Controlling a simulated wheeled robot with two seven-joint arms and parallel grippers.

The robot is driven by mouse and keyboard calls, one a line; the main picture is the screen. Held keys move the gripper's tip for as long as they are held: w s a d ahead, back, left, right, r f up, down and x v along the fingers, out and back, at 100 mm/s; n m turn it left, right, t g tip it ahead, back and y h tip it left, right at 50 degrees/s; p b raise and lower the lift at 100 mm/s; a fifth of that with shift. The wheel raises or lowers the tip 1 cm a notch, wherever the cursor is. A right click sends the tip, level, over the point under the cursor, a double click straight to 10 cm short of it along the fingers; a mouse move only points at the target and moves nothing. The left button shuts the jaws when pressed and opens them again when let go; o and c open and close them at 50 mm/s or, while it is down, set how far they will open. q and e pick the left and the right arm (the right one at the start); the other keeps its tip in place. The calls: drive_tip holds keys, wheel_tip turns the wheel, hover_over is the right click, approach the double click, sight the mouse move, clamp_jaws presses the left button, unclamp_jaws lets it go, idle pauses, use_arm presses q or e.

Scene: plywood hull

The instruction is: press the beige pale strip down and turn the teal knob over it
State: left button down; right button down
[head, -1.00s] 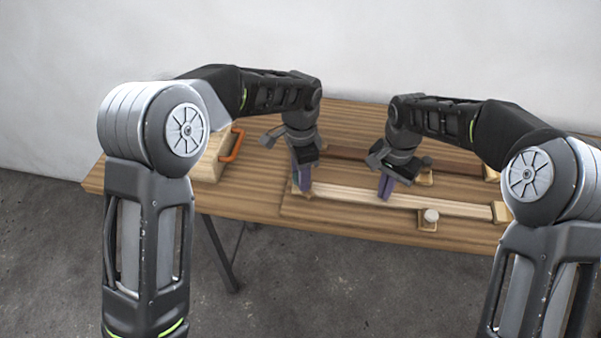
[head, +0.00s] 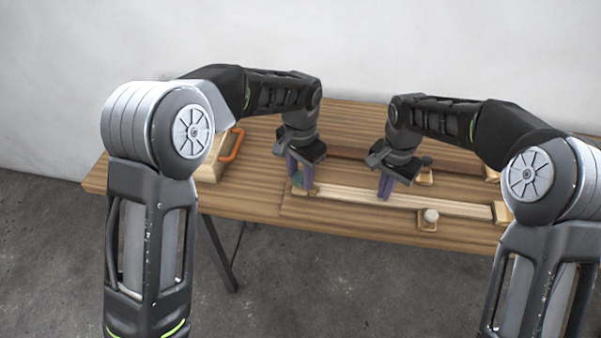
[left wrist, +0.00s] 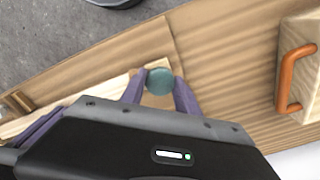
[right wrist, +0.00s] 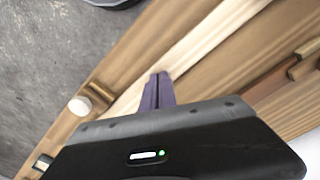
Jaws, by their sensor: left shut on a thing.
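The beige pale strip (head: 345,194) lies along the front of the wooden board; it also shows in the right wrist view (right wrist: 208,42). The teal knob (left wrist: 160,81) is at the strip's left end and is partly hidden by a finger in the head view (head: 297,180). My left gripper (left wrist: 161,88) is shut on the teal knob, one purple finger on each side. My right gripper (right wrist: 158,80) is shut with its fingertips together, at the strip right of the knob. It looks in contact with the strip, though the exact contact is hard to tell.
A white knob (head: 431,215) on a small wooden block stands in front of the strip. A dark knob (head: 427,161) stands behind it, near a brown strip (head: 345,153). A wooden box with an orange handle (head: 232,145) is at the left.

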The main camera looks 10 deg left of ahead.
sight(301, 176)
use_arm(q)
drive_tip(key=shift+r+n, duration=0.1)
drive_tip(key=shift+n, duration=0.2)
drive_tip(key=shift+n, duration=1.2)
drive_tip(key=c, duration=0.8)
unclamp_jaws()
drive_tip(key=shift+r, duration=3.45)
use_arm(e)
drive_tip(key=shift+s, duration=0.1)
use_arm(q)
drive_tip(key=shift+r+p, duration=2.2)
use_arm(e)
wheel_tip(301, 176, up, 7)
